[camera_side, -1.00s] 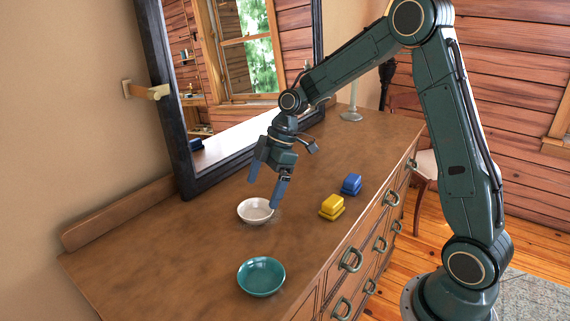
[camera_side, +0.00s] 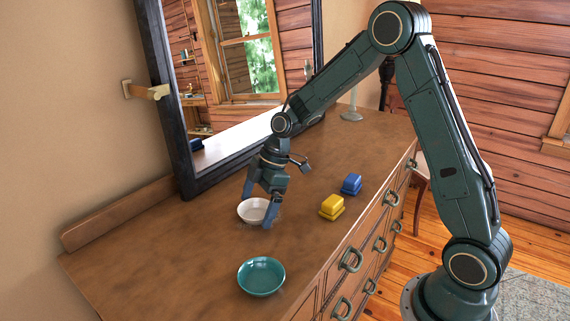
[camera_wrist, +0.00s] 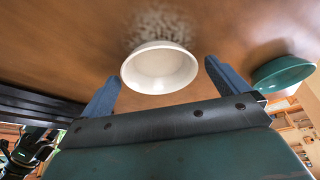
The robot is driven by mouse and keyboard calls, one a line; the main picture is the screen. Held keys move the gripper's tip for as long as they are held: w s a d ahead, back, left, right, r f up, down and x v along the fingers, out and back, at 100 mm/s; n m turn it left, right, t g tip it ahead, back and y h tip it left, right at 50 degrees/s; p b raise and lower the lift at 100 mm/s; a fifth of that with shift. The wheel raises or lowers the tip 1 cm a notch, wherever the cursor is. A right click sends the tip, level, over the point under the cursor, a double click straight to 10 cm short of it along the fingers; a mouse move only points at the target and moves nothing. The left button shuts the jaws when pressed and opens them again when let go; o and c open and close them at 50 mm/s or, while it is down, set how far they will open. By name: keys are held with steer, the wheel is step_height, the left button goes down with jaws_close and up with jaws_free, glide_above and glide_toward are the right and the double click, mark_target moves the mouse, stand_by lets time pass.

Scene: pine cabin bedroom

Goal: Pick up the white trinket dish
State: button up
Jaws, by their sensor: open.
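The white trinket dish (camera_side: 252,211) sits upright on the dresser top in the side view. In the wrist view the white dish (camera_wrist: 160,68) lies ahead of and between my two blue fingertips. My gripper (camera_side: 257,208) is open, pointing down, with its fingers at the dish, one towards the mirror side and one towards the front. In the wrist view my gripper (camera_wrist: 158,80) shows nothing held. Whether a finger touches the rim cannot be told.
A teal dish (camera_side: 261,277) stands nearer the camera; it also shows in the wrist view (camera_wrist: 283,74). The mirror (camera_side: 240,120) rises behind. The dresser's left part is clear.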

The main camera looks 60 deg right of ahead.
mark_target(258, 214)
steer(key=c, duration=1.1)
steer(key=shift+r, duration=0.1)
step_height(258, 214, up, 20)
stand_by(0.7)
